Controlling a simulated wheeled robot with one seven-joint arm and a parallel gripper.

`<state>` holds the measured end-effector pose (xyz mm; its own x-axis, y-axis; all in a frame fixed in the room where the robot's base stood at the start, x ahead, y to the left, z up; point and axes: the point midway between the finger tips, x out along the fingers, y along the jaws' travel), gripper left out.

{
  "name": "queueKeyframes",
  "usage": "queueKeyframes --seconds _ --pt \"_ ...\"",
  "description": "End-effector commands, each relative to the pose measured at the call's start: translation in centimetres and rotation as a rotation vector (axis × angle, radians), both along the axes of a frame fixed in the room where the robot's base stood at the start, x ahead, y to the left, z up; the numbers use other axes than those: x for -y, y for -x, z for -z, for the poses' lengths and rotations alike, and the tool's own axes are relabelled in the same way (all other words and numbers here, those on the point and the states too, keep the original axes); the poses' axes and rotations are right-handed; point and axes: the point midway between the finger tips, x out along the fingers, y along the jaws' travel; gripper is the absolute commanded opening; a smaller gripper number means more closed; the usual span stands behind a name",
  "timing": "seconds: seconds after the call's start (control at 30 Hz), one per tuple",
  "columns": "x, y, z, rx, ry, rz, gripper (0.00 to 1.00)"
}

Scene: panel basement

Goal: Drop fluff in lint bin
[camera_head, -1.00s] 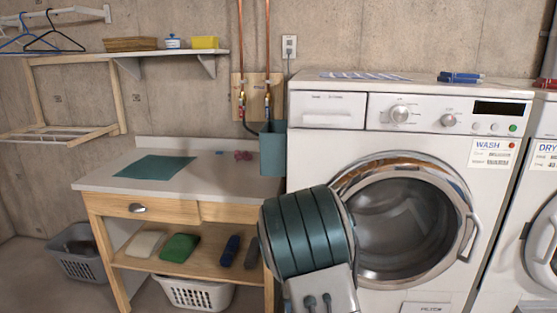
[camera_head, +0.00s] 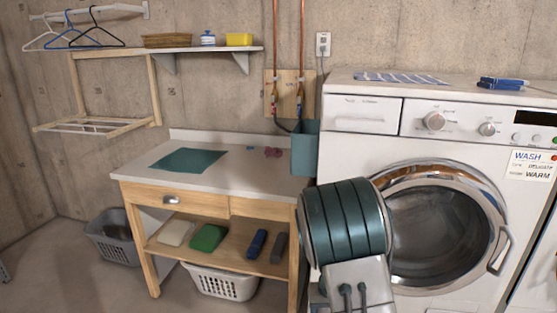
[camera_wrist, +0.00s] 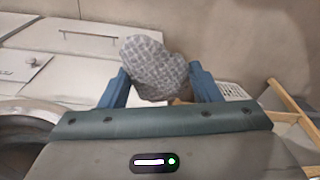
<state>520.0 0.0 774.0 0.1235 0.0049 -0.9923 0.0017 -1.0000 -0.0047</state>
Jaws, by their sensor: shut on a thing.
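A grey, mesh-patterned wad of fluff (camera_wrist: 153,68) sits between the two blue fingers of my gripper (camera_wrist: 160,85) in the wrist view. The gripper is shut on it. In the head view my arm stands in front of the washer and the gripper's fingers are hidden. The teal bin (camera_head: 305,148) hangs at the left side of the washer, beside the worktable, and is likely the lint bin. I cannot see inside it. The fluff does not show in the head view.
The front-loading washer (camera_head: 360,150) stands right of the bin, its round door shut. The worktable (camera_head: 245,180) holds a teal mat (camera_head: 188,160). Copper pipes (camera_head: 275,45) run down the wall above the bin. A laundry basket (camera_head: 220,282) and a grey basket (camera_head: 112,250) stand low at left.

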Motion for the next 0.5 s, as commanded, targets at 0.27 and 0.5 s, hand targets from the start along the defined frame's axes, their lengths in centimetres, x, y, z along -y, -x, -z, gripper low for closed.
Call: queueKeyframes --seconds 0.27,0.5 --pt "0.1 2.3 -1.4 -0.003 0.004 0.002 0.37" --pt "0.0 2.7 -1.2 -0.001 0.005 0.002 0.38"
